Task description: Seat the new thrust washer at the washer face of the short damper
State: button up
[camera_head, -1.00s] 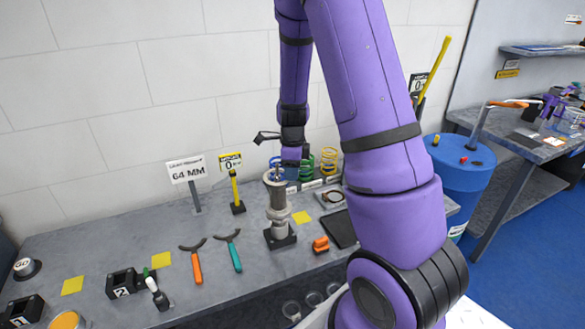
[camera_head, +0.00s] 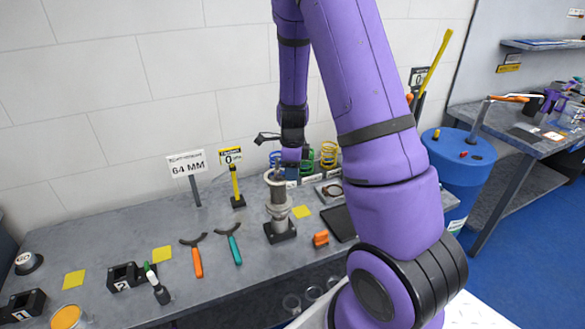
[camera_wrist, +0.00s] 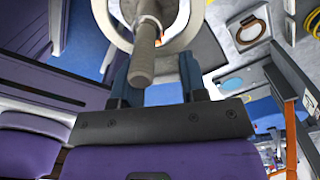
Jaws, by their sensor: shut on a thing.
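The short damper (camera_head: 278,211) stands upright in a dark block on the bench. A pale ring (camera_head: 272,179), which looks like the new thrust washer, is at the damper's top. In the wrist view the ring (camera_wrist: 103,12) surrounds the damper's grey rod (camera_wrist: 142,66), which points toward the camera. My gripper (camera_wrist: 158,75) has its two blue fingers set apart, one on each side of the rod, with their tips at the ring's near edge. I cannot tell whether the ring touches the washer face; the contact is hidden.
Orange- and teal-handled pliers (camera_head: 236,250) lie left of the damper. An orange clip (camera_head: 321,239) and a dark mat (camera_head: 340,223) are at its right. Coloured springs (camera_head: 329,153) and a 64 MM sign (camera_head: 187,164) stand behind. A blue drum (camera_head: 458,172) is farther right.

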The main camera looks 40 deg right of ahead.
jog(key=shift+f, duration=2.75)
jog(key=o, duration=1)
jog(key=shift+r, duration=7.9)
